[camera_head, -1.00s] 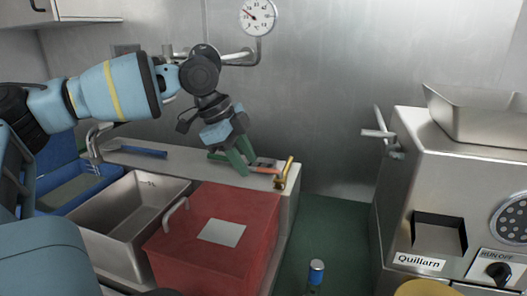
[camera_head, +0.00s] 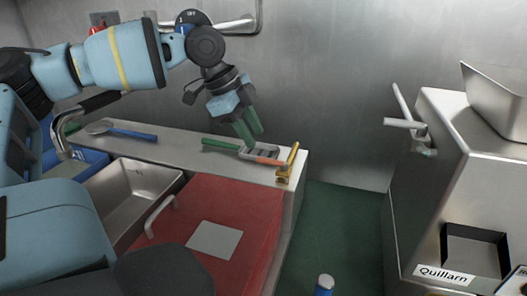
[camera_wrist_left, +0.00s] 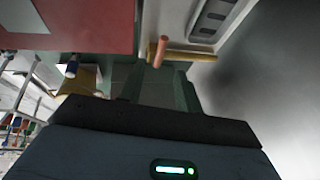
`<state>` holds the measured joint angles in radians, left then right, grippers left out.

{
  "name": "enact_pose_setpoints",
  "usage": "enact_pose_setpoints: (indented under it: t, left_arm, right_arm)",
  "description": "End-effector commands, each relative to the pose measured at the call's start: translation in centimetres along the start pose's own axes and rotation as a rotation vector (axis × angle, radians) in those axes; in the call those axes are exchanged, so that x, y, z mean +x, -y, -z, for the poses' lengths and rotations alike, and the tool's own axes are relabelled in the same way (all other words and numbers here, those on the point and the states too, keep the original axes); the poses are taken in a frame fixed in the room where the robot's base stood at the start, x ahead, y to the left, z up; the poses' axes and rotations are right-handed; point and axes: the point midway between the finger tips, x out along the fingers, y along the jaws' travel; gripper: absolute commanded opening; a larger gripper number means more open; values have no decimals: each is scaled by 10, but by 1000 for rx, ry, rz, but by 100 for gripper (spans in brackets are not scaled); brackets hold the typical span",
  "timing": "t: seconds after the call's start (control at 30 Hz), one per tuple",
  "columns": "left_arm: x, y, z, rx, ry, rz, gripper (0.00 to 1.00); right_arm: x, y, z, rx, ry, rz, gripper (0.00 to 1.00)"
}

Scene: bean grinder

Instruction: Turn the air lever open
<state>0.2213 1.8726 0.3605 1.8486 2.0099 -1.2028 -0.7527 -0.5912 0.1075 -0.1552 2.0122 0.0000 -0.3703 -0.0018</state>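A steel pipe (camera_head: 235,24) runs along the back wall, partly hidden behind my left arm. A small red part (camera_head: 95,30) shows on the wall at the upper left. A brass fitting (camera_head: 288,165) stands at the ledge's right end; it also shows in the left wrist view (camera_wrist_left: 195,55). My left gripper (camera_head: 256,140) points down above the ledge, just left of the fitting. My right gripper is not in view.
A red lidded box (camera_head: 262,208) and a steel sink (camera_head: 146,180) stand in front. A steel machine (camera_head: 440,175) with a side handle (camera_head: 404,123) stands at right.

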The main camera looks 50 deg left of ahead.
Motion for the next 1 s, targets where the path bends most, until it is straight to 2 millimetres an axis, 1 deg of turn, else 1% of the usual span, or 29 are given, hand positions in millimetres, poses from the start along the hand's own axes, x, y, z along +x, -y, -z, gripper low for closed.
enact_pose_setpoints:
  t: [0.03, 0.2, 0.4, 0.53, 0.8, 0.87, 1.0]
  left_arm:
    - [10, -1, -2, -1, 5, -6, 34]
    - [36, -1, -2, -1, 5, -6, 34]
    - [58, -1, -1, 0, 4, -3, 34]
    - [64, -1, -1, 0, 2, -2, 34]
    - [65, 0, 0, 0, 1, -1, 34]
    - [65, 0, 0, 0, 1, -1, 28]
    - [65, 0, 0, 0, 1, -1, 9]
  right_arm:
    - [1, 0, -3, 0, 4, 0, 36]
    - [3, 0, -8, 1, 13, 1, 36]
    - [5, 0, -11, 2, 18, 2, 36]
    - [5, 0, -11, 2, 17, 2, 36]
    - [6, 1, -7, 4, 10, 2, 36]
    - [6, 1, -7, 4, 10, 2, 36]
    - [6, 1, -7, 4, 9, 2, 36]
